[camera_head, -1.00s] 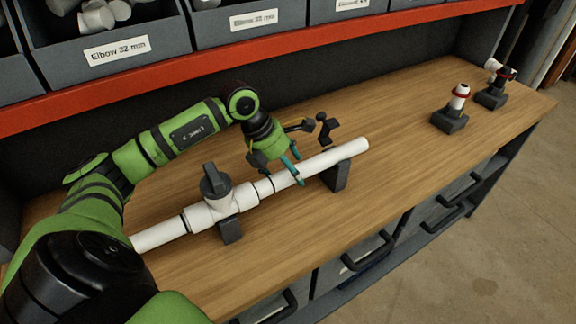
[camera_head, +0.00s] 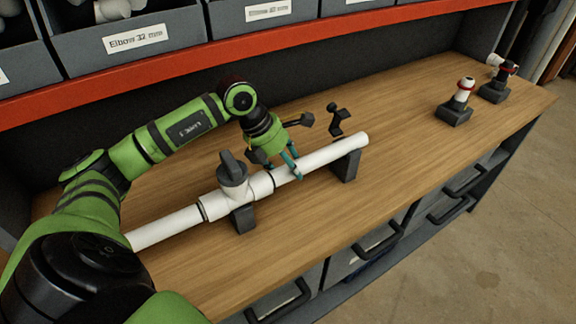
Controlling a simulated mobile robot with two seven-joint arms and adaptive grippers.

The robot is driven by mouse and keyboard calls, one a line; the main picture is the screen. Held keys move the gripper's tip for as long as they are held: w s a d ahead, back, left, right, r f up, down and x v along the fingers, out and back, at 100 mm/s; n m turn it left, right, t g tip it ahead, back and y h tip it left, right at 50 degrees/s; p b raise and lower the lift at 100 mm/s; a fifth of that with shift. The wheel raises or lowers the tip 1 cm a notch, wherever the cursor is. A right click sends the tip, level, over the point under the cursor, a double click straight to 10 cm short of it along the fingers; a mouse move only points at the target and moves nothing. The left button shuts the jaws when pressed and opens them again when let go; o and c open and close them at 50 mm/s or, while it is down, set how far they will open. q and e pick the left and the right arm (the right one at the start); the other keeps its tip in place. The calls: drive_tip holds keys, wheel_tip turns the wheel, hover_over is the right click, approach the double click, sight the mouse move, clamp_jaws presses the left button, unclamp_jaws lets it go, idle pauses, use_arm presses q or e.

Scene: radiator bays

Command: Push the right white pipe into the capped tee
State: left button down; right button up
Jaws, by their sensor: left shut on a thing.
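The right white pipe (camera_head: 330,153) slants across the bench, its free end at the upper right. The white tee (camera_head: 238,195) has a dark grey cap (camera_head: 232,168) on top. The pipe's left end meets the tee's right socket; a thin dark line shows there, and I cannot tell the depth. My left gripper (camera_head: 293,168) comes from behind and is shut on the pipe a little right of the tee; its teal fingers partly cover it. Another white pipe (camera_head: 168,226) runs from the tee's left side to behind my arm. My right gripper is not in view.
Dark supports stand under the tee (camera_head: 243,218) and the right pipe (camera_head: 347,167). A small dark bracket-like thing (camera_head: 336,119) is behind the pipe. Two dark blocks with white fittings (camera_head: 456,112) stand at the far right. Labelled bins (camera_head: 130,42) sit above a red rail. Bench right of the pipe is clear.

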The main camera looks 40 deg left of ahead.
use_arm(q)
drive_tip(key=shift+s+a+f, duration=0.15)
drive_tip(key=shift+s+f, duration=0.05)
drive_tip(key=shift+s, duration=0.05)
drive_tip(key=shift+w, duration=0.1)
drive_tip(key=c, duration=0.6)
unclamp_jaws()
drive_tip(key=shift+c, duration=0.2)
drive_tip(key=shift+o, duration=1.3)
drive_tip(key=shift+r, duration=0.2)
drive_tip(key=v, duration=1.1)
drive_tip(key=shift+r, duration=0.4)
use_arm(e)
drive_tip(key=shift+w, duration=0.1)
use_arm(q)
drive_tip(key=shift+a, duration=0.1)
